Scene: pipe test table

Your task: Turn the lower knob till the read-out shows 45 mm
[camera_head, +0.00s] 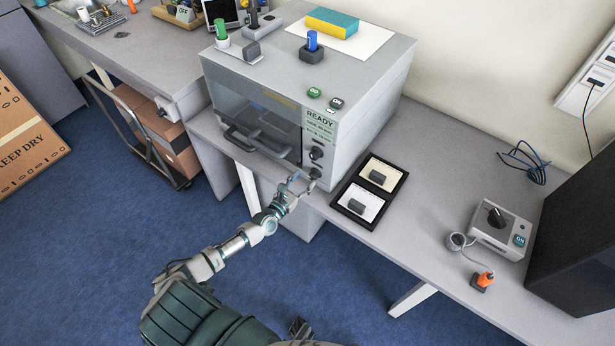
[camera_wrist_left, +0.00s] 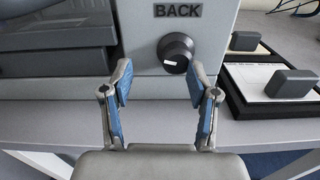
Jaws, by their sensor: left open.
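The lower knob (camera_wrist_left: 175,52) is round and black with a white mark, on the grey machine's front below the word BACK in the left wrist view. In the head view the lower knob (camera_head: 315,173) sits under the upper knob (camera_head: 316,153). My left gripper (camera_head: 301,181) is open just in front of the lower knob. In the left wrist view its blue-padded fingers (camera_wrist_left: 160,85) stand apart, with the knob beyond them, nearer the right fingertip; I see no contact. The read-out (camera_head: 320,125) says READY; its smaller lines are too small to read.
The machine's door handle (camera_head: 255,143) juts out left of the knobs. A black frame with two cards (camera_head: 370,189) lies right of the machine. A control box (camera_head: 501,228) stands farther right. The table between them is mostly clear.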

